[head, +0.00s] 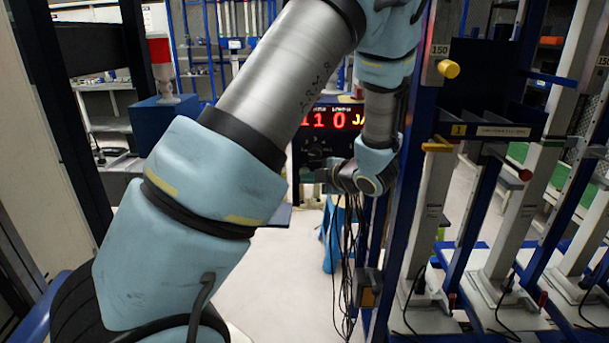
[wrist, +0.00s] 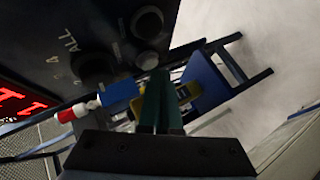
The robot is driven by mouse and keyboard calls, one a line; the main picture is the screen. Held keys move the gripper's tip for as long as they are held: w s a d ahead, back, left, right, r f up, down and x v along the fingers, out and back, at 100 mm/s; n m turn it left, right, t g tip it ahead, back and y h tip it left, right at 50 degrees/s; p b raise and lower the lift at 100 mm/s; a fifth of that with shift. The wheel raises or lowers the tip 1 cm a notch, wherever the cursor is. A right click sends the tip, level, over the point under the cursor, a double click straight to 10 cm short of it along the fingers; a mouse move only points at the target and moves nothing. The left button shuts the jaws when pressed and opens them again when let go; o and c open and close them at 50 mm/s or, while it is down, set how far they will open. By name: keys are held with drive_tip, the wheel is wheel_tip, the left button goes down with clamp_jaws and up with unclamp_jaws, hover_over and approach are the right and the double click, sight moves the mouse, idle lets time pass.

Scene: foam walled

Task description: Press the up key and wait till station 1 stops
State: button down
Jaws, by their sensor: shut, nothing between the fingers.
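The dark control panel (head: 322,150) hangs beyond my arm in the head view, with a lit display (head: 333,118) showing red digits and yellow letters. In the wrist view the panel (wrist: 60,35) carries a selector knob (wrist: 95,68) by the word ALL, and two round keys, an upper one (wrist: 147,22) and a lower one (wrist: 147,60). Their labels are too dark to read. My gripper (wrist: 158,75) is shut and empty, its green fingertips at the lower key; I cannot tell whether they touch.
More lifting columns (head: 545,180) stand right of station 1. Dark cables (head: 345,260) hang below the panel. A red-topped lamp (head: 160,60) stands at the left. The pale floor (head: 290,280) in the middle is clear.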

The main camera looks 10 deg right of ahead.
drive_tip(key=shift+w+d, duration=0.1)
drive_tip(key=shift+w, duration=0.35)
idle(0.7)
drive_tip(key=shift+s, duration=0.9)
drive_tip(key=s, duration=0.2)
drive_tip(key=s+a, duration=0.1)
drive_tip(key=s, duration=0.2)
drive_tip(key=shift+a+b, duration=0.1)
drive_tip(key=shift+b, duration=0.3)
drive_tip(key=shift+w, duration=0.1)
idle(0.4)
